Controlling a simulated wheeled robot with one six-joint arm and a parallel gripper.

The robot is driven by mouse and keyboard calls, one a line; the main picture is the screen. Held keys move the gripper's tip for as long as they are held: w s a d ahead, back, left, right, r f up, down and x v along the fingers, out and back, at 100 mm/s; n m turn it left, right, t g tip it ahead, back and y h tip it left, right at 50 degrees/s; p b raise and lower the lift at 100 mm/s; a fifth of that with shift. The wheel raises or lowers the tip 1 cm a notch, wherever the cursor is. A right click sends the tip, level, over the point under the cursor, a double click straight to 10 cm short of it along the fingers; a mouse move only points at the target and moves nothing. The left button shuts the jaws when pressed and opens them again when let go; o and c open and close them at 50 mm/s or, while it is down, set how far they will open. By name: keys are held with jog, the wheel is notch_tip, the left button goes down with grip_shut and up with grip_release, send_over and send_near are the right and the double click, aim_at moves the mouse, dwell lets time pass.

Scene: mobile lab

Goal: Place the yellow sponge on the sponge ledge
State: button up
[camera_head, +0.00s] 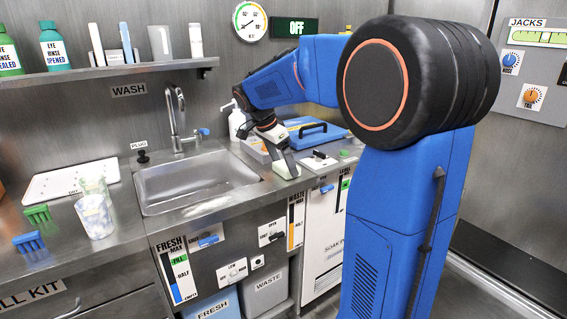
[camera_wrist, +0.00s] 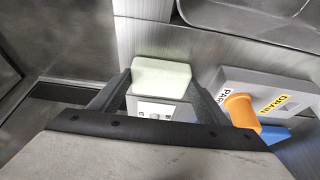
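A pale yellow-green sponge (camera_wrist: 161,78) sits between the two fingertips of my gripper (camera_wrist: 160,82) in the wrist view. Its sides meet both fingers, so my gripper looks shut on it. In the head view my gripper (camera_head: 282,158) is low over the counter's front part, just right of the sink, pointing down. I cannot pick out the sponge ledge for certain in either view.
The sink (camera_head: 195,180) with its faucet (camera_head: 176,115) is left of my gripper. A blue case (camera_head: 312,132) lies behind it on the counter. In the wrist view an orange handle (camera_wrist: 241,110) sticks out beside the DRAIN panel (camera_wrist: 270,92), right of the fingers. Cups (camera_head: 95,215) stand at left.

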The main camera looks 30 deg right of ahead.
jog(key=o, duration=0.4)
jog(key=v, duration=1.2)
jog(key=shift+r, duration=0.15)
jog(key=s+a+f+n+t+y, duration=0.1)
jog(key=s+a+f+n, duration=0.2)
jog(key=s+f+n, duration=0.3)
jog(key=s+a+f+n+t+y, duration=0.2)
jog(key=s+f+n, duration=0.3)
jog(key=s, duration=0.9)
jog(key=s+a+f+n+t+y, duration=0.1)
jog(key=s+a+f+n, duration=0.4)
jog(key=s+f, duration=0.3)
jog(key=shift+s+f+n+t+y, duration=0.15)
jog(key=shift+s+n, duration=0.25)
jog(key=shift+s, duration=0.1)
jog(key=shift+s+f+n+t+y, duration=0.1)
jog(key=shift+s+n+t+y, duration=0.05)
jog(key=shift+s+n, duration=0.3)
